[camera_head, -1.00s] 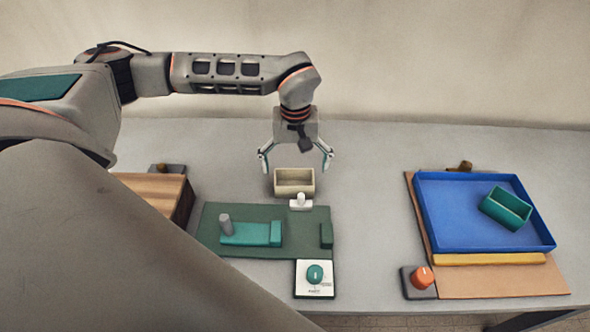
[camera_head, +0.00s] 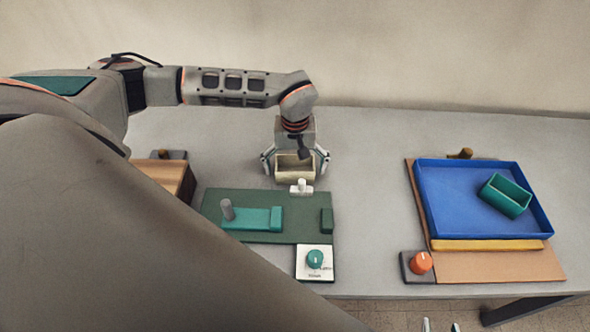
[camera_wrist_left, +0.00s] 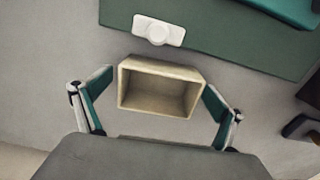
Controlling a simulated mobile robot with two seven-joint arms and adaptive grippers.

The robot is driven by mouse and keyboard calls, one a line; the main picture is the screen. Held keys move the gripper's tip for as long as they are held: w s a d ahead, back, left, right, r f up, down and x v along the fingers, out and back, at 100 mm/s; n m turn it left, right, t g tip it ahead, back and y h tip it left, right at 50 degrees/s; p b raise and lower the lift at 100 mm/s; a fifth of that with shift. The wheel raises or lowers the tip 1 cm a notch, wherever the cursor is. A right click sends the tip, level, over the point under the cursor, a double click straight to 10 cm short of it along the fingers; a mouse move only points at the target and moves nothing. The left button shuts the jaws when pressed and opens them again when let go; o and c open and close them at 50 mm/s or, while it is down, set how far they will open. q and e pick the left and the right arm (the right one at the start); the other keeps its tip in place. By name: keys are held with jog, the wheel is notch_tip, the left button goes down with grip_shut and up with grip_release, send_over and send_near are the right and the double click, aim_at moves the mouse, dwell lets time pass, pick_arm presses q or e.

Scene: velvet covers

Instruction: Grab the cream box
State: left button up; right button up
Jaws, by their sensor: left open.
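The cream box (camera_head: 294,178) is a small open-topped box standing on the grey table behind the green board. My left gripper (camera_head: 295,168) has come down over it, with one finger to each side. In the left wrist view the cream box (camera_wrist_left: 160,87) lies between the two spread fingers of the left gripper (camera_wrist_left: 157,105). Small gaps show between the fingers and the box walls, so the gripper is open and not holding it.
Close in front of the box is a white knob piece (camera_head: 301,188) at the edge of the green board (camera_head: 290,235). A wooden block (camera_head: 170,178) stands left. A blue tray (camera_head: 465,220) holding a teal box (camera_head: 505,195) lies right. Table between is clear.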

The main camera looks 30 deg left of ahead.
pick_arm(q)
jog(key=c, duration=1.2)
jog(key=shift+c, duration=0.2)
jog(key=shift+r, duration=0.1)
